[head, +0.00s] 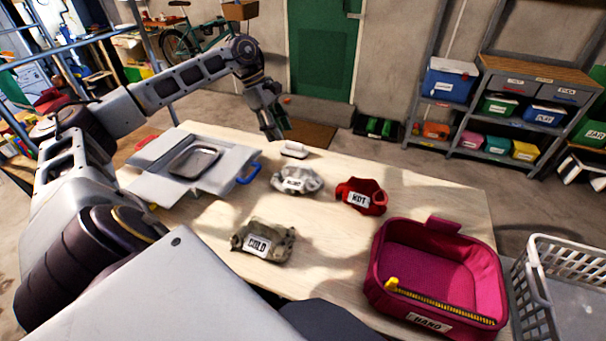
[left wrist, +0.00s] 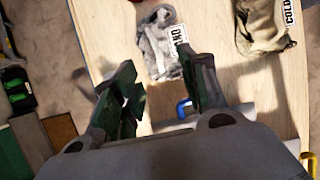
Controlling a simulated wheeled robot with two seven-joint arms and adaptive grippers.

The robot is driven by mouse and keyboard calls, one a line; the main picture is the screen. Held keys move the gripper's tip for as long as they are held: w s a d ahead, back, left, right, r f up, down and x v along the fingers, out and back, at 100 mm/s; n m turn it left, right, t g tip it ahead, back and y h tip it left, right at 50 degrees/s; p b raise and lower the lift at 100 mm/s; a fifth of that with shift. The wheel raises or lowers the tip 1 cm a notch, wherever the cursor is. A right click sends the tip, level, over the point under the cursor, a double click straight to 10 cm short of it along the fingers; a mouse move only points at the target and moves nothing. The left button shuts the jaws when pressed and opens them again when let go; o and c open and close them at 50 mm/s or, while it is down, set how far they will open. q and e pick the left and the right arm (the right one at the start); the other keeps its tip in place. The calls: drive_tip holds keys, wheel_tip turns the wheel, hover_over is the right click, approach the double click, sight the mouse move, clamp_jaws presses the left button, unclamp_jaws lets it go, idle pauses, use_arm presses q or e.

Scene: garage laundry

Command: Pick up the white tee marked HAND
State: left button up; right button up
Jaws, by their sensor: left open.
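The white tee (head: 297,181) lies crumpled near the middle of the table, with a white tag on its front. In the left wrist view the tee (left wrist: 158,45) shows at the top, its tag partly readable as "ND". My left gripper (head: 275,133) is above the table's far edge, beyond the tee and a little to its left. In the left wrist view my left gripper (left wrist: 165,88) has its fingers apart with nothing between them. The tee is ahead of the fingertips, apart from them. My right gripper is not in view.
A red garment marked HOT (head: 361,196) and a grey-beige one marked COLD (head: 264,241) lie nearby. A magenta bin marked HAND (head: 435,226) stands at the right. A small white item (head: 295,149) lies behind the tee.

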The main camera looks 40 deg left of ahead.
use_arm(q)
drive_tip(key=shift+w+a+r, duration=0.1)
drive_tip(key=shift+w+r, duration=0.05)
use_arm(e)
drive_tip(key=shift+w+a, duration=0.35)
